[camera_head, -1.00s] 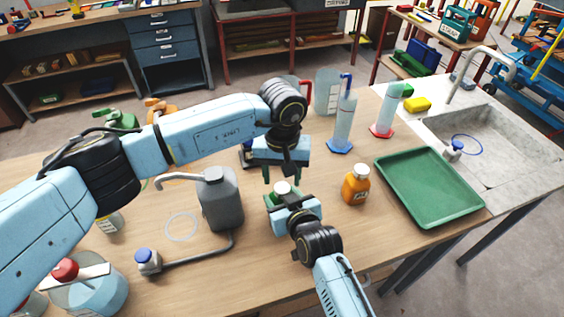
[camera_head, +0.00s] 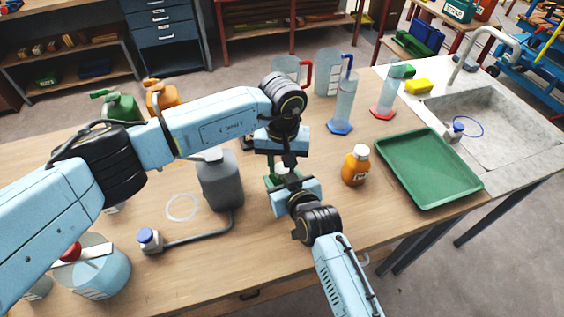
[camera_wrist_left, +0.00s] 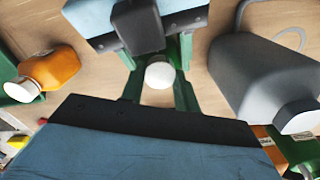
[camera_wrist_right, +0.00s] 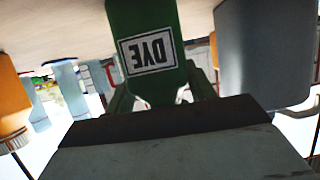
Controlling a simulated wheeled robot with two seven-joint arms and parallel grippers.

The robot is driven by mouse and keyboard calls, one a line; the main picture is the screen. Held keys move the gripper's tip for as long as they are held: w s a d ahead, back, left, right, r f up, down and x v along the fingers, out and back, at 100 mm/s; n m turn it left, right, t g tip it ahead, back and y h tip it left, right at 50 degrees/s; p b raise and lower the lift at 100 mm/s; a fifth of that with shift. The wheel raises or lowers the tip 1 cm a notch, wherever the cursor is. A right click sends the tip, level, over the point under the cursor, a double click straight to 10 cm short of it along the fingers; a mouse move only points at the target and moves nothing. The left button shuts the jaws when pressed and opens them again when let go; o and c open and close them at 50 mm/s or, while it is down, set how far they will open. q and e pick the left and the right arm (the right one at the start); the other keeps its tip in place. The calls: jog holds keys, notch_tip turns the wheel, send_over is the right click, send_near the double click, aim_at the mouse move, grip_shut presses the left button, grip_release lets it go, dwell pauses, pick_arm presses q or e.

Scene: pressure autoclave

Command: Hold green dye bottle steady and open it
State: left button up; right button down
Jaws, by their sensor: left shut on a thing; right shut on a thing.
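The green dye bottle (camera_wrist_right: 150,85) shows its DYE label in the right wrist view, where the picture is upside down. In the head view it is mostly hidden by my grippers. Its white cap (camera_wrist_left: 159,75) shows in the left wrist view. My left gripper (camera_wrist_left: 159,88) points down over the bottle and is shut on the cap, one finger on each side. It also shows in the head view (camera_head: 282,168). My right gripper (camera_wrist_right: 162,92) is shut on the bottle's body from the front, below the left gripper. I cannot tell whether the cap has turned.
A grey jug (camera_head: 220,182) stands close left of the bottle, and an orange bottle (camera_head: 355,165) stands to the right. A green tray (camera_head: 428,196) lies farther right near the sink (camera_head: 490,130). Cylinders (camera_head: 343,105) stand behind. Bare table lies in front.

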pick_arm(q)
jog(key=n, duration=0.6)
jog(key=shift+n, duration=0.4)
jog(key=n, duration=0.3)
jog(key=shift+n, duration=0.4)
jog(key=n, duration=0.3)
jog(key=shift+n, duration=0.4)
jog(key=n, duration=0.3)
jog(key=shift+n, duration=0.3)
jog(key=n, duration=0.3)
jog(key=shift+n, duration=0.4)
jog(key=n, duration=0.3)
jog(key=shift+r+n, duration=0.1)
jog(key=shift+n, duration=0.3)
jog(key=n, duration=0.3)
jog(key=shift+n, duration=0.3)
jog(key=n, duration=0.3)
jog(key=shift+n, duration=0.4)
jog(key=n, duration=0.9)
jog(key=shift+n, duration=0.3)
jog(key=n, duration=0.5)
jog(key=shift+n, duration=0.4)
jog(key=n, duration=0.6)
